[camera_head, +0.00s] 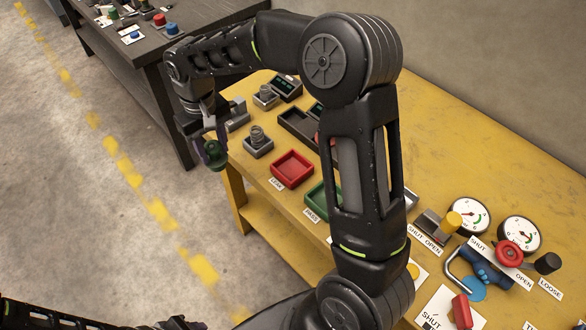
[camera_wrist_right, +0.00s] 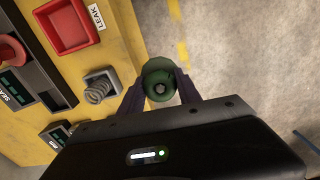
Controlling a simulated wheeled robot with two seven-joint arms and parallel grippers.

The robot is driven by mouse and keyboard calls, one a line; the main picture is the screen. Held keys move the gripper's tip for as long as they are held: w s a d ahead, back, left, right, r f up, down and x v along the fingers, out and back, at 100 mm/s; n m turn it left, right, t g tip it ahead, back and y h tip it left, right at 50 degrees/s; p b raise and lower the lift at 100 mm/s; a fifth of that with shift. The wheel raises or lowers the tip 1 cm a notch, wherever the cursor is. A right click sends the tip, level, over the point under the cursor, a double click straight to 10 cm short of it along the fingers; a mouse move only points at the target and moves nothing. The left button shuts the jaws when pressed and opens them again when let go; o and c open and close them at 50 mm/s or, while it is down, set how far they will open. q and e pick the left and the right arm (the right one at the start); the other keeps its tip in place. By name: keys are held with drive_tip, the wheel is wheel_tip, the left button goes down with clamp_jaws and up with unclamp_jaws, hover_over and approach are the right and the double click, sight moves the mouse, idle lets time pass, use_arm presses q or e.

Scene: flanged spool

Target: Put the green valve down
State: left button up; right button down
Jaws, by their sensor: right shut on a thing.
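The green valve (camera_head: 214,156) is a small round dark green piece. My right gripper (camera_head: 211,148) is shut on it, past the left edge of the yellow table, with floor behind it in the picture. In the right wrist view the valve (camera_wrist_right: 160,78) sits between the two purple-grey fingers (camera_wrist_right: 160,98), its round end facing the camera. A red tray (camera_head: 292,169) labelled LEAK and a green tray (camera_head: 318,200) labelled PASS, partly hidden by my arm, are on the table. My left gripper (camera_head: 182,324) barely shows at the bottom edge; its jaws cannot be made out.
Gauges (camera_head: 469,215), clamps and labels fill the right side. A dark table (camera_head: 150,45) stands at the upper left. Open floor lies to the left.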

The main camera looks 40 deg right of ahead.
drive_tip(key=s+d+r+n+b, duration=0.1)
drive_tip(key=s+d+r+n, duration=0.2)
drive_tip(key=n, duration=1)
drive_tip(key=s+d+r+n+b, duration=0.2)
drive_tip(key=s+d+r+n, duration=0.2)
drive_tip(key=s+d+n, duration=0.3)
drive_tip(key=shift+s+d+n, duration=0.3)
drive_tip(key=shift+d+n, duration=2.35)
drive_tip(key=shift+n, duration=1.15)
wheel_tip(320, 180, down, 6)
drive_tip(key=shift+f, duration=0.1)
drive_tip(key=shift+f, duration=1.85)
